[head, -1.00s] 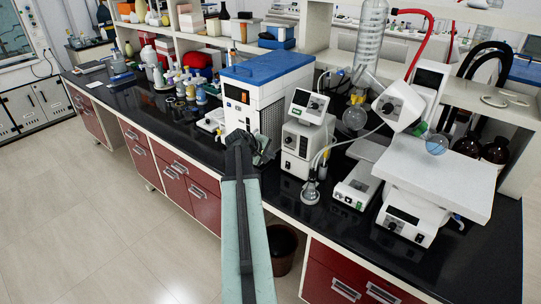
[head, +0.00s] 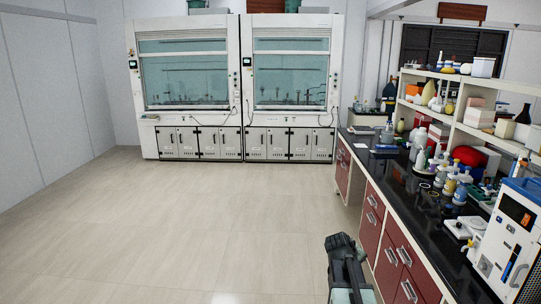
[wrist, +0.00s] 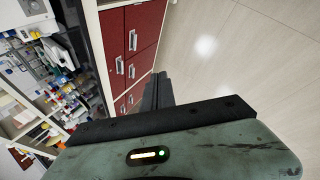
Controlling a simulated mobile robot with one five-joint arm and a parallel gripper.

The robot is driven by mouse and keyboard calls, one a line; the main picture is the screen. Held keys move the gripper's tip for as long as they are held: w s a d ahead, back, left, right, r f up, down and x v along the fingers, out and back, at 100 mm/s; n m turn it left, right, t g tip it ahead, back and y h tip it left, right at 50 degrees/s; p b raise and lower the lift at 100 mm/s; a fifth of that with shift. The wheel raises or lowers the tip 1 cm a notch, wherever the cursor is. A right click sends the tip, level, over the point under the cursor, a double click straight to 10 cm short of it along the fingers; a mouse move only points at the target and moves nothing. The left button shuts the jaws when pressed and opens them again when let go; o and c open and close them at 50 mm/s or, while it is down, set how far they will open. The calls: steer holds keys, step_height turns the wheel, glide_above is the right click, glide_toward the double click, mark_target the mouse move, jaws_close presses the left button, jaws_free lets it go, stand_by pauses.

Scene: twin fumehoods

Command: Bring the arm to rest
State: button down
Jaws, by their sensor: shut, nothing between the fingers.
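My gripper (head: 341,243) shows at the bottom of the head view, right of the middle, as a dark end on my grey-green arm. In the wrist view its dark fingers (wrist: 157,92) lie together, shut, with nothing between them. The gripper is in front of the red drawers of the bench in the head view, over the floor side. It does not appear to touch anything, though the exact gap to the drawers is hard to tell.
The black-topped bench (head: 392,182) runs along the right, crowded with bottles and a white instrument with a blue top (head: 508,243). Twin fumehoods, left (head: 187,82) and right (head: 290,82), stand at the back wall. The tiled floor (head: 180,235) is clear at left and middle.

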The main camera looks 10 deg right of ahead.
steer(key=a+f+y, duration=0.2)
steer(key=a+f, duration=0.1)
steer(key=a, duration=1.3)
steer(key=s+a+f+m+g+y, duration=0.1)
steer(key=s+a+y, duration=0.1)
steer(key=s+a, duration=0.2)
steer(key=s+a+f+m+g+y+b, duration=0.1)
steer(key=s+a, duration=0.4)
steer(key=a, duration=0.6)
steer(key=shift+s+a+f+m+g+y, duration=0.15)
steer(key=shift+a+f+m+g+y, duration=0.15)
steer(key=shift+m+g+y, duration=0.35)
